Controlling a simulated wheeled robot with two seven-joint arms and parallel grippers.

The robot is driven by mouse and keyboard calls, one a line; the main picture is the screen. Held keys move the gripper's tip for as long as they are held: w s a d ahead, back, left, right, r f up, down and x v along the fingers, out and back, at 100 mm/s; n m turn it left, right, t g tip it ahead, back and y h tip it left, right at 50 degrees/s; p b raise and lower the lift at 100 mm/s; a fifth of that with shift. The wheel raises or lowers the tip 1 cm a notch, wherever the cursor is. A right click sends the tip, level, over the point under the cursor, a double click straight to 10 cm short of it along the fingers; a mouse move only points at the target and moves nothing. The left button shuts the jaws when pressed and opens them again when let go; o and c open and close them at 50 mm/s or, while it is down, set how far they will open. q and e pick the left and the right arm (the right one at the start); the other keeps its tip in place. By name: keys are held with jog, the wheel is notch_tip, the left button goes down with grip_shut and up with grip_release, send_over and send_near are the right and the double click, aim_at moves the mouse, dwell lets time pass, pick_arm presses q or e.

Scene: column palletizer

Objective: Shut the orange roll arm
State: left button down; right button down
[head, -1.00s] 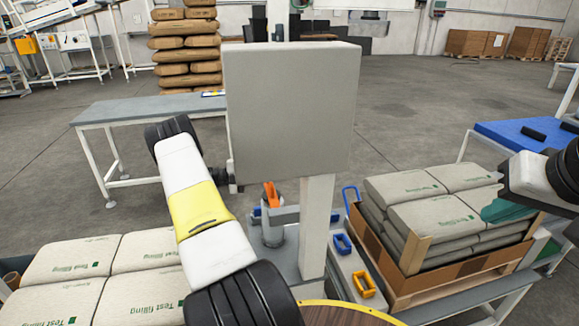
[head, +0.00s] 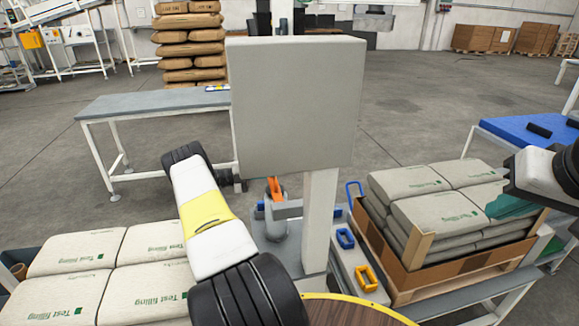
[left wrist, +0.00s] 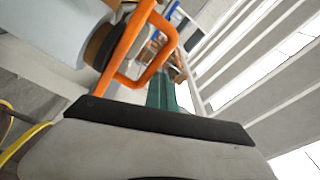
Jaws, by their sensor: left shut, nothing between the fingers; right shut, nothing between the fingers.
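The orange roll arm (left wrist: 143,50) shows in the left wrist view as a bent loop of orange bar beside a pale blue roll (left wrist: 60,30) with a brown core. My left gripper's green fingers (left wrist: 163,92) point at the loop and look close together. I cannot tell whether they touch the bar. In the head view a small orange piece (head: 275,190) stands by a grey post, partly behind the grey panel. My left gripper is hidden behind that panel there. My right gripper (head: 510,207) is shut, at the right over the stacked bags.
The grey panel (head: 295,105) on a pale post (head: 319,225) blocks the middle. A box of white bags (head: 435,210) stands at right, more bags (head: 75,255) lie at left. A grey table (head: 150,103) stands behind. Blue (head: 345,238) and yellow (head: 366,278) handles sit near the post.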

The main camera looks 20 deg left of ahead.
pick_arm(q)
jog(key=shift+s+a+f, duration=0.1)
jog(key=shift+a+f, duration=0.05)
jog(key=shift+f, duration=0.3)
jog(key=shift+s+a, duration=0.15)
jog(key=shift+a, duration=0.1)
jog(key=v, duration=0.7)
jog(key=shift+r, duration=0.4)
jog(key=shift+s, duration=0.1)
